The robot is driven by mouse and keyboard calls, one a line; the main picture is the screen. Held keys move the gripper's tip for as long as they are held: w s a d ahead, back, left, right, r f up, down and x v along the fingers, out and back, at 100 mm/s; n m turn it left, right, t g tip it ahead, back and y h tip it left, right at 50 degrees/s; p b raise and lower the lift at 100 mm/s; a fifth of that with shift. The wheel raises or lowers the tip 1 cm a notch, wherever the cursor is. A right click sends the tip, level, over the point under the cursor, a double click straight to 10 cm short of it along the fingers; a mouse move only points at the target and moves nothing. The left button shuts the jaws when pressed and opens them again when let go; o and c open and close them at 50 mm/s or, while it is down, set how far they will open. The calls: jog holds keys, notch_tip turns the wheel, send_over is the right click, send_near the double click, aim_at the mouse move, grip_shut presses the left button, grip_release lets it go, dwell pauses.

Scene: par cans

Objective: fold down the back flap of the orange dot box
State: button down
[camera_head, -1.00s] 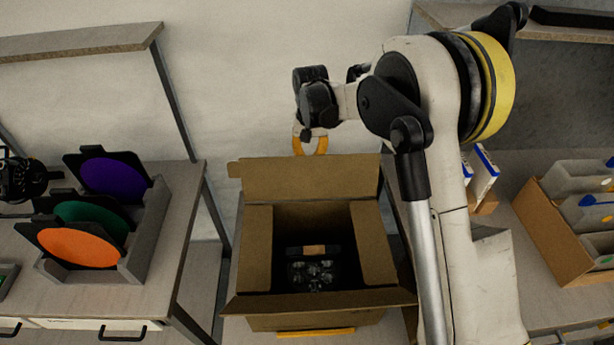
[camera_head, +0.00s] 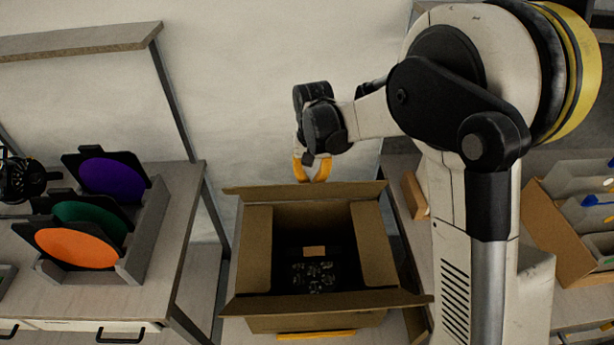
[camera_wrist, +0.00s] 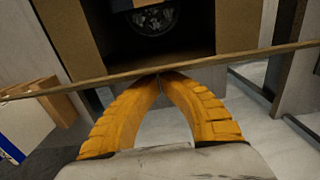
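The open cardboard box (camera_head: 290,323) stands in the middle of the head view, with an orange strip low on its front; I see no dot. Its back flap (camera_head: 300,193) looks thin and foreshortened, and crosses the wrist view as a narrow edge (camera_wrist: 90,83). The side flaps (camera_head: 257,250) slope inward and the front flap (camera_head: 330,303) sticks outward. A dark par can (camera_head: 315,272) lies inside, partly hidden. My gripper (camera_head: 311,180) is behind the back flap, its orange fingertips meeting at the flap's edge in the wrist view (camera_wrist: 160,76). It seems to touch the flap.
A left bench (camera_head: 165,265) holds a rack with purple, green and orange discs (camera_head: 75,248). My arm covers much of the right side. Wall and free space lie behind the box.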

jog(key=s, duration=0.7)
jog(key=shift+s, duration=0.4)
dwell(0.3)
notch_tip(320, 180, down, 7)
jog(key=b, duration=0.6)
jog(key=shift+f, duration=0.2)
dwell(0.6)
jog(key=shift+r, duration=0.1)
notch_tip(320, 180, up, 12)
jog(key=p, duration=0.8)
